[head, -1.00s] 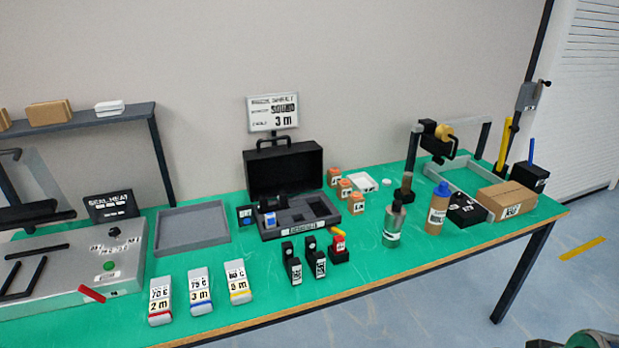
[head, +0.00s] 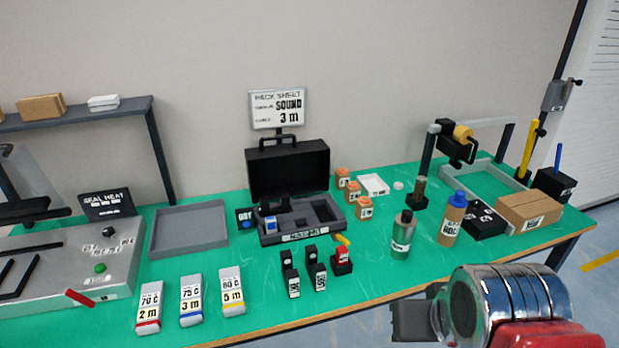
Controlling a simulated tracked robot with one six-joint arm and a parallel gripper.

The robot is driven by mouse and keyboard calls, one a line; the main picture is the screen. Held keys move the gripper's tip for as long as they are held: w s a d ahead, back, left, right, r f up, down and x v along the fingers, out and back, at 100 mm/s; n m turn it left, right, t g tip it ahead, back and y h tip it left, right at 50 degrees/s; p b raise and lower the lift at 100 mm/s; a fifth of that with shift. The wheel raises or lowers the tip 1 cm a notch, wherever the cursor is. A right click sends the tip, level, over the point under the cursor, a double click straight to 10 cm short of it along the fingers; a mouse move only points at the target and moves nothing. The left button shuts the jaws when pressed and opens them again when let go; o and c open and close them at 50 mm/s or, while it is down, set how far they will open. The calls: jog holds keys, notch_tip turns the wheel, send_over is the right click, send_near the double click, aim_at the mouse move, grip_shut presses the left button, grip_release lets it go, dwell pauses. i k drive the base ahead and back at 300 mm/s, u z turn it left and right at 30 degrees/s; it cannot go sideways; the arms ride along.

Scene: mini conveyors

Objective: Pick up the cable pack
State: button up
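Three white cable packs lie side by side at the front left of the green table. The one marked 2 m (head: 149,307) has a red end, the one marked 3 m (head: 191,300) a blue end, and the one marked 5 m (head: 232,291) a yellow end. A sign (head: 278,109) at the back reads "SOUND" and "3 m". My gripper (head: 412,320) is at the lower right by the table's front edge, well to the right of the packs. Only a dark part of it shows beside my silver and red arm, so its fingers cannot be made out.
An open black case (head: 288,170) with a grey insert stands behind the packs. An empty grey tray (head: 188,230) lies left of it, and a sealing machine (head: 75,283) further left. Small black holders (head: 292,278), bottles (head: 403,235) and a cardboard box (head: 530,211) stand to the right.

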aim_at(342, 175)
jog(key=u, duration=0.7)
jog(key=i, duration=1)
jog(key=u, duration=0.5)
